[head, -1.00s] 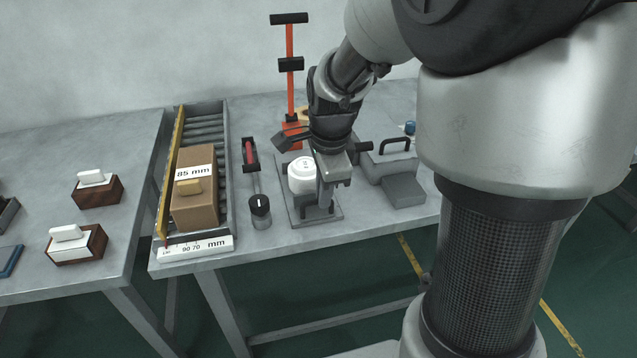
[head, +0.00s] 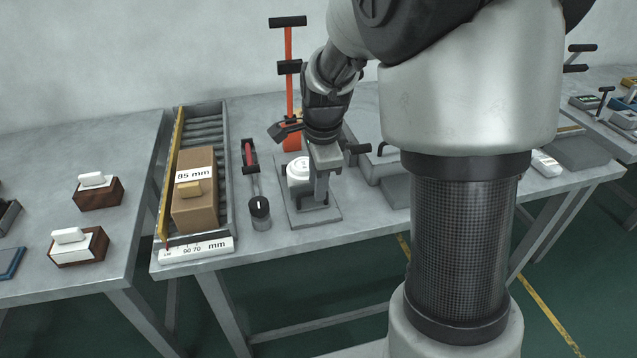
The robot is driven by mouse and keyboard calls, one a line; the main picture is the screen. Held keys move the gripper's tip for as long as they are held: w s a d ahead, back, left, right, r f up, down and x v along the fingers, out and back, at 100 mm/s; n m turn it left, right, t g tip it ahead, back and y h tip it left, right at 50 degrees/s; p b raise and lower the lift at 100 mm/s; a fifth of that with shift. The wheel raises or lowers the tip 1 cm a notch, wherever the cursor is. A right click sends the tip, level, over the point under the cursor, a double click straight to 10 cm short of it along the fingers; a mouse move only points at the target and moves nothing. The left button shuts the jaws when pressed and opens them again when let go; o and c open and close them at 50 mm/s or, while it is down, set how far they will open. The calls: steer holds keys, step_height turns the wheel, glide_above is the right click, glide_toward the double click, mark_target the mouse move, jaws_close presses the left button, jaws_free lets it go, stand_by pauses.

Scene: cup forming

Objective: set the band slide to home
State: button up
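A grey fixture plate (head: 330,217) lies near the front edge of the middle bench, with a white round part (head: 297,169) standing on it. I take this fixture to hold the band slide, but its slide and handle are mostly hidden behind my gripper. My gripper (head: 321,196) points down over the front right of the plate, just right of the white part. Its fingers overlap the fixture in the picture. I cannot tell whether they touch it, or whether they are open or shut on something.
A roller tray (head: 229,190) at left holds a cardboard box (head: 196,207) labelled 85 mm. A black knob (head: 260,207) and a red-handled lever (head: 249,152) stand between tray and fixture. An orange post (head: 289,75) rises behind. A grey handled block (head: 376,165) is close on the right.

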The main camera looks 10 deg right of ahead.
steer(key=shift+s, duration=0.1)
steer(key=p+v, duration=0.4)
steer(key=v, duration=1.3)
steer(key=shift+r, duration=0.25)
steer(key=s+r+n+t, duration=0.2)
steer(key=s+n+t, duration=0.1)
steer(key=s+n, duration=1.45)
step_height(320, 180, up, 17)
steer(key=p, duration=1.8)
steer(key=shift+s+a, duration=0.35)
steer(key=shift+a, duration=0.05)
steer(key=shift+r+n, duration=0.1)
steer(key=shift+n, duration=0.15)
steer(key=shift+d, duration=0.15)
